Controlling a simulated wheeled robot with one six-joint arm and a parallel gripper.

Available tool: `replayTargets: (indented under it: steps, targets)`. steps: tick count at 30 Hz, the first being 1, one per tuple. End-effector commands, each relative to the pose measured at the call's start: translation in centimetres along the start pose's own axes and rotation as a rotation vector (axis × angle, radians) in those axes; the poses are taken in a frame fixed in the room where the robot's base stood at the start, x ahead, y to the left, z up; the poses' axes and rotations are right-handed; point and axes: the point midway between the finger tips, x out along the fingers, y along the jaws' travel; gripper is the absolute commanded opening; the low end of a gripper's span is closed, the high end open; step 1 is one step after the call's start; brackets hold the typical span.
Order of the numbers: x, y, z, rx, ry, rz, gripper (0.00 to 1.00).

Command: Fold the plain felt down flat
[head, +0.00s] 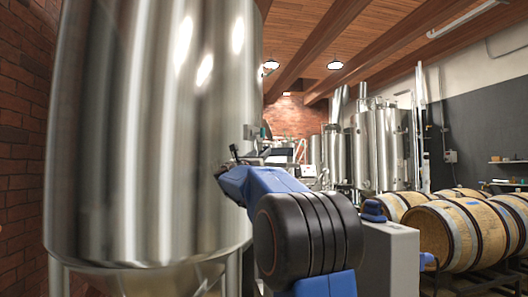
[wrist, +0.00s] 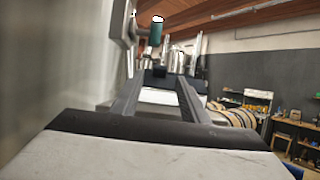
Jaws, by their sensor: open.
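No plain felt can be made out for certain in either view. My gripper (wrist: 160,84) shows in the wrist view as two dark fingers spread apart. A pale flat patch (wrist: 160,97) shows between and beyond the fingers; I cannot tell what it is or how far off it lies. Nothing is clearly held between the fingers. In the head view my blue arm reaches up and left in front of the big steel tank, and its finger ends are too small to make out.
A big steel tank (head: 150,130) fills the left, close to my arm. Wooden barrels (head: 455,235) lie on racks at the right. More steel tanks (head: 378,150) stand at the back. A green-handled fitting (wrist: 155,35) juts out at the upper left of the wrist view.

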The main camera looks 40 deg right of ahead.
Motion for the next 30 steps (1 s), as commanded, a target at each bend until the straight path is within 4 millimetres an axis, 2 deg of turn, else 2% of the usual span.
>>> replayTargets:
  steps: [3, 9, 22, 27, 30]
  targets:
    - [2.0, 0.0, 0.0, 0.001, 0.000, -0.002, 0.41]
    - [4.1, 0.0, 0.0, 0.002, 0.000, -0.001, 0.41]
    - [4.9, 0.0, 0.0, 0.001, 0.001, 0.001, 0.41]
    - [4.8, 0.0, 0.0, 0.001, 0.001, 0.001, 0.00]
    - [4.8, 0.0, 0.0, 0.001, 0.001, 0.001, 0.00]
